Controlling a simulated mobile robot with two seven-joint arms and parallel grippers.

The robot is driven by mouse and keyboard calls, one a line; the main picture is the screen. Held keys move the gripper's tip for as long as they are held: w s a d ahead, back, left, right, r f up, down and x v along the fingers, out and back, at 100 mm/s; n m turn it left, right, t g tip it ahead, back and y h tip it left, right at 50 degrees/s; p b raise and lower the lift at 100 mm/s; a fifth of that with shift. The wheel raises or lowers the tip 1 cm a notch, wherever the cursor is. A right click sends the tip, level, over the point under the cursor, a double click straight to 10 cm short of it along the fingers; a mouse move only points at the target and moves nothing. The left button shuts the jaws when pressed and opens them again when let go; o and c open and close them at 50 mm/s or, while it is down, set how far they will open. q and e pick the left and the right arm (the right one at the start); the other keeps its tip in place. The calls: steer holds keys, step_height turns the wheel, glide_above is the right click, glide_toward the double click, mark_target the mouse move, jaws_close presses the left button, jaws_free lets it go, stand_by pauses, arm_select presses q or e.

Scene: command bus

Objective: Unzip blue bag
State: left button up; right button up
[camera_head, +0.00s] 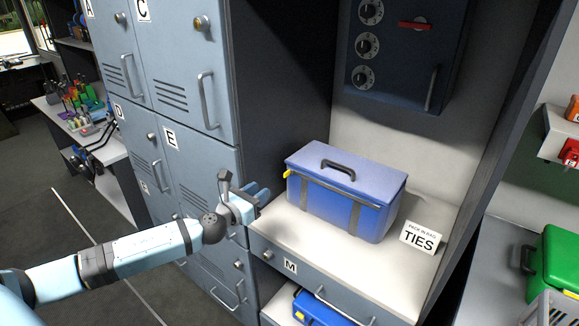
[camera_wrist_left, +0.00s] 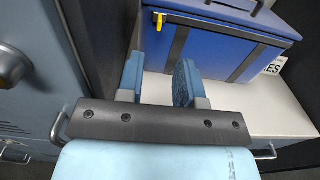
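The blue bag (camera_head: 342,195) stands upright on a white shelf (camera_head: 290,236), with a dark handle on its closed lid and grey straps on its front. A yellow zipper pull (camera_head: 288,173) shows at its upper left corner; the left wrist view also shows the yellow pull (camera_wrist_left: 159,20) on the blue bag (camera_wrist_left: 220,50). My left gripper (camera_head: 258,194) is left of the bag, apart from it. In the left wrist view its two blue fingers (camera_wrist_left: 160,82) are apart with nothing between them, below the pull in the picture. My right gripper is not in view.
Grey-blue lockers (camera_head: 185,120) stand left of the shelf. A dark panel with knobs (camera_head: 400,50) hangs above the bag. A TIES card (camera_head: 421,238) stands right of it. A drawer marked M (camera_head: 300,270) is below the shelf. A green case (camera_head: 553,265) is at far right.

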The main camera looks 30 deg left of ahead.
mark_target(284, 174)
arm_select(q)
steer(key=w, duration=0.4)
steer(key=w+p, duration=0.1)
steer(key=w, duration=0.3)
steer(key=w+d, duration=0.1)
steer(key=w, duration=0.3)
steer(key=shift+w, duration=0.15)
steer(key=shift+c, duration=0.5)
jaws_close()
